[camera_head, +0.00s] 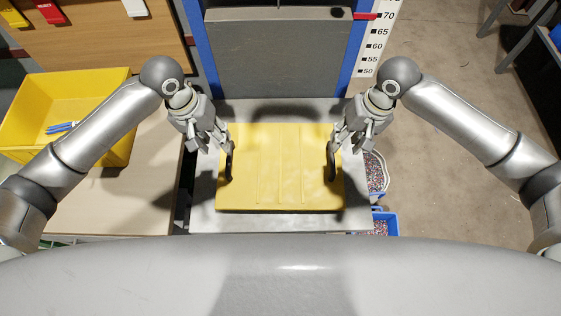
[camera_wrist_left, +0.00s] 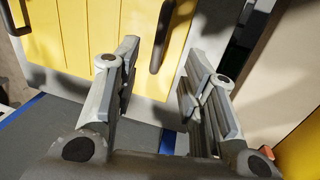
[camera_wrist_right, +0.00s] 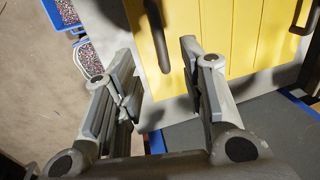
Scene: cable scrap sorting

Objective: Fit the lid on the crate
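A flat yellow ribbed lid (camera_head: 280,192) lies level at the middle of the head view, over a light grey surface. Whether a crate is under it is hidden. It has two dark handles, the left one (camera_head: 229,167) and the right one (camera_head: 331,168). My left gripper (camera_head: 220,143) is at the back end of the left handle; in the left wrist view its spread fingers stand with that handle (camera_wrist_left: 162,35) ahead between them. My right gripper (camera_head: 340,144) is likewise at the right handle (camera_wrist_right: 157,38), fingers apart. Neither grips a handle.
A yellow open crate (camera_head: 118,88) with a blue-handled tool (camera_head: 62,127) stands on the wooden bench (camera_head: 110,205) at left. A grey panel between blue posts (camera_head: 280,55) stands behind the lid. Blue and pale bins (camera_head: 385,222) of granules are low at right, beside open floor.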

